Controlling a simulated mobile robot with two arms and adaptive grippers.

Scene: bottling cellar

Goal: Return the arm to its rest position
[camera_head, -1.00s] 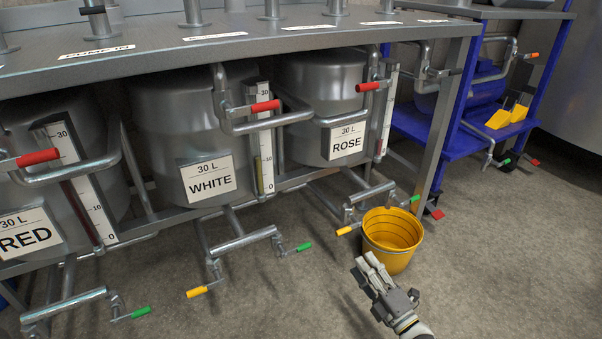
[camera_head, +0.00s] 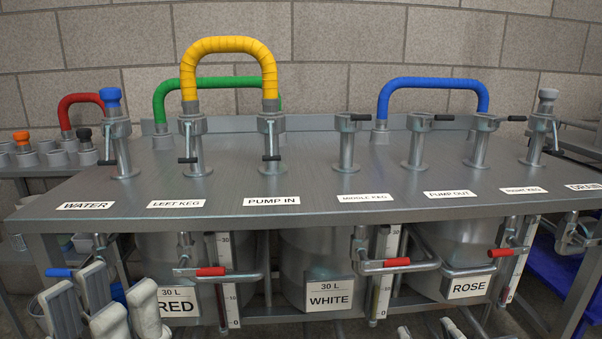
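My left gripper (camera_head: 92,300) is at the lower left, in front of the bench and the keg labelled RED. Its pale fingers point upward and stand apart, with nothing visible held between them. It covers part of the RED keg's left side. Only pale fingertips of my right gripper (camera_head: 428,331) show at the bottom edge, below and in front of the WHITE and ROSE kegs. The rest of it is cut off, so its opening is unclear. Both arms are mostly out of view.
Red-handled taps (camera_head: 397,262) jut out in front.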

